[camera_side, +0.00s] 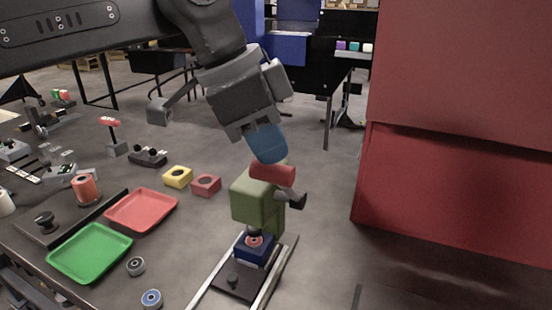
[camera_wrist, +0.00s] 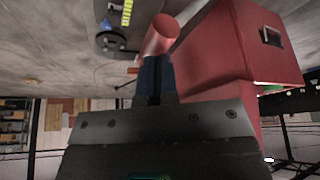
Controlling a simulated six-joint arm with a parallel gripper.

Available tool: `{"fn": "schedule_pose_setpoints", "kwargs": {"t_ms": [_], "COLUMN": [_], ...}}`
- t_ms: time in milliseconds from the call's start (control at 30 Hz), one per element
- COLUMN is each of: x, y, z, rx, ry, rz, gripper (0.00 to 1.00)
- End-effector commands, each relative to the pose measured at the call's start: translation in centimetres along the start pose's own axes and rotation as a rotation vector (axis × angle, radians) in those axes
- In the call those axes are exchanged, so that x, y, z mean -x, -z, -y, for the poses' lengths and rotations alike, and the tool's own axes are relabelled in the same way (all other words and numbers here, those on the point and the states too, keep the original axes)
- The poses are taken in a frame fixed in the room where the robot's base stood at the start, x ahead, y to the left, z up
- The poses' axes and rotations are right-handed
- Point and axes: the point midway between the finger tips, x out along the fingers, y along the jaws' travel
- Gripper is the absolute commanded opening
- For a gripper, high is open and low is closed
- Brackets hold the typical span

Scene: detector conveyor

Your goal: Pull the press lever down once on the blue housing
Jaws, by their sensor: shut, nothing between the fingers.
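The green press (camera_side: 258,200) stands at the centre of the side view. Its red lever handle (camera_side: 272,175) sticks out at the top, joined to a dark arm on the right. The blue housing (camera_side: 255,248) sits below the press head, with a reddish ring-shaped part on top. My gripper (camera_side: 268,156) is shut and empty, its blue fingers pointing down at the top of the red handle. They look touching or very close; I cannot tell which. In the wrist view the shut fingers (camera_wrist: 154,64) end at the red handle (camera_wrist: 160,36).
A green tray (camera_side: 90,252) and a red tray (camera_side: 141,209) lie left of the press. Two bearings (camera_side: 151,299) lie near the front, and yellow and red blocks (camera_side: 178,177) behind. A large red cabinet (camera_side: 455,190) stands at right. Metal rails (camera_side: 275,272) flank the housing.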

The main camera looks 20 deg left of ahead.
Motion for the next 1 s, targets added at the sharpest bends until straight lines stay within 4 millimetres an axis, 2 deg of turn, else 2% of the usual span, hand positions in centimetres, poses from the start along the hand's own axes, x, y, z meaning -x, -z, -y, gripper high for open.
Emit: {"fn": "schedule_pose_setpoints", "kwargs": {"t_ms": [167, 633, 1000], "x": [0.4, 4.3, 4.7], "y": [0.3, 1.9, 2.0], "z": [0.1, 0.1, 0.1], "rx": [0.0, 0.0, 0.0], "ry": [-0.001, 0.0, -0.001], "rz": [0.001, 0.0, 0.001], "gripper": [0.0, 0.0, 0.0]}}
